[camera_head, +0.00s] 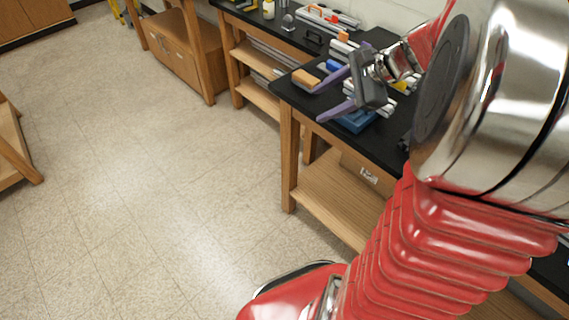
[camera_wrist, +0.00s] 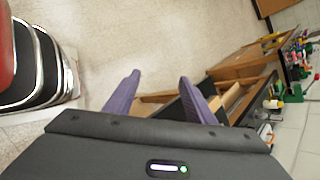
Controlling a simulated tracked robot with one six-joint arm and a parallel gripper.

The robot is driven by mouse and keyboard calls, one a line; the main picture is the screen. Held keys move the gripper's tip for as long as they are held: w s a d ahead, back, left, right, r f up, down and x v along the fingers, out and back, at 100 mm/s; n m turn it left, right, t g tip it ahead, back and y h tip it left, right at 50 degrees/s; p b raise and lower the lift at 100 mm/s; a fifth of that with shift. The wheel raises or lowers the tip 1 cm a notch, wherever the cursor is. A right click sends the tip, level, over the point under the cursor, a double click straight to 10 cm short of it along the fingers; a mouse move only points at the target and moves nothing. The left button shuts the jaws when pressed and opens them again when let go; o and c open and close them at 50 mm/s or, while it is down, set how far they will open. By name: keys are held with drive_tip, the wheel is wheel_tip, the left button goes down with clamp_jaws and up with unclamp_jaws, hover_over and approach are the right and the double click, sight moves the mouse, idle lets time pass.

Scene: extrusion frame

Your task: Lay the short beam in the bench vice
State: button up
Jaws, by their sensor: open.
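My gripper (camera_head: 318,105) is open, with its two purple fingers apart and nothing between them. It hangs over the front edge of the near black bench in the head view. In the wrist view the open fingers (camera_wrist: 160,78) point over the floor and the bench side. A blue body (camera_head: 357,122) on the bench, just behind the lower finger, may be the bench vice; the gripper partly hides it. Light grey bars (camera_head: 349,46) lie near the back of the bench; I cannot tell which is the short beam.
An orange-tan block (camera_head: 305,79) lies near the left end of the near bench (camera_head: 290,95). A second bench further back holds a grey and orange tool (camera_head: 325,16) and a yellow bottle (camera_head: 268,9). The floor (camera_head: 130,190) on the left is clear.

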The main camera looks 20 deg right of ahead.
drive_tip(key=s+a+r+n+h, duration=0.1)
drive_tip(key=s+a+n+h, duration=0.4)
drive_tip(key=s+a+n, duration=0.9)
drive_tip(key=a+n, duration=0.3)
drive_tip(key=n, duration=0.3)
drive_tip(key=shift+s+a+g+h, duration=0.15)
drive_tip(key=shift+s+g+h, duration=0.15)
drive_tip(key=shift+s, duration=0.1)
